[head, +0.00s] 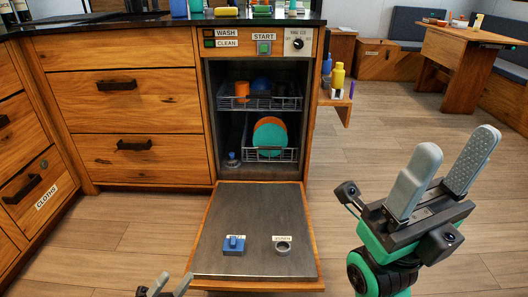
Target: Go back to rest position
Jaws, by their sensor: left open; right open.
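My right gripper (456,148) stands large at the right, its two grey fingers pointing up and spread apart with nothing between them. It is in front of the open floor, to the right of the lowered dishwasher door. My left gripper (170,284) shows only its grey fingertips at the bottom edge, near the door's left front corner. Its fingers are apart and I see nothing held; the rest of it is out of the picture.
The dishwasher door (220,261) lies open, bearing a blue block-like item (234,244) and a grey ring (282,246). Racks inside hold cups and plates (270,139). Wooden drawers (125,100) stand left. A table (470,45) is at back right. Floor (385,125) between is clear.

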